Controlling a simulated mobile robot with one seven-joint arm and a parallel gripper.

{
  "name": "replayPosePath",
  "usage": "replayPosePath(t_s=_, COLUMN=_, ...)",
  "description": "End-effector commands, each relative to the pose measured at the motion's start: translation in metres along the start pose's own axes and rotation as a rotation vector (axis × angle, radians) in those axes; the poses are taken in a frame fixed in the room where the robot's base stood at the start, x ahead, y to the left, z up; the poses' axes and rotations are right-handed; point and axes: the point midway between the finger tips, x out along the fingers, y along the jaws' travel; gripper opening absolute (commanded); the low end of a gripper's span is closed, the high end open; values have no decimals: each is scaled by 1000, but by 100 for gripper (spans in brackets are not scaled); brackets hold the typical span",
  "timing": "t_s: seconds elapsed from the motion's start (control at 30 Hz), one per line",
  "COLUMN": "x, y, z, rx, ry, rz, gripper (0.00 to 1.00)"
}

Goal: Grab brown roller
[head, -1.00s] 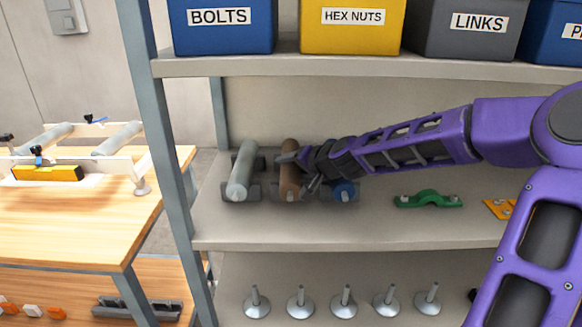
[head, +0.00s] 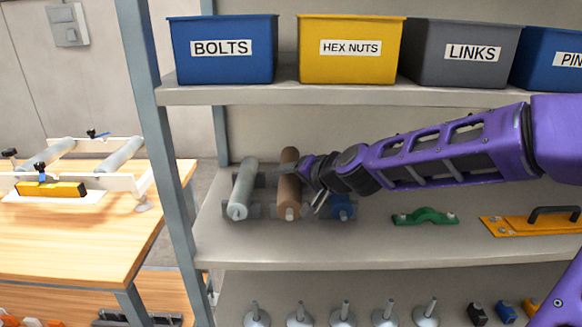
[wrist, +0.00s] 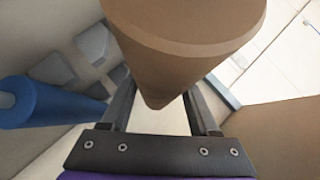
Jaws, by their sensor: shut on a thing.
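The brown roller (head: 289,195) is on the middle shelf in the head view, between a grey roller (head: 242,190) and a blue roller (head: 341,207). My gripper (head: 305,170) reaches in from the right and is shut on the brown roller. In the wrist view the brown roller (wrist: 185,45) is large and passes between the two dark fingers of my gripper (wrist: 163,100). The blue roller (wrist: 45,102) lies to the left there, apart from the fingers. Whether the brown roller still touches its grey supports is hard to tell.
Grey roller supports (head: 256,210) stand on the shelf (head: 330,252). Labelled bins fill the shelf above. A shelf post (head: 160,160) stands at the left.

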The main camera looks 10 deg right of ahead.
Motion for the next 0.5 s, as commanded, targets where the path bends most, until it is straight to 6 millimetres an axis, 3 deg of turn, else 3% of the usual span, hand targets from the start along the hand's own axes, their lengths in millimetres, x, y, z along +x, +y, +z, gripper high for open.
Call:
replayPosePath(t_s=0.4, x=-67, y=-3, z=60, rx=2, ry=1, rz=0, gripper=0)
replayPosePath(t_s=0.5, x=-67, y=2, z=66, rx=1, ry=7, rz=-2, gripper=0)
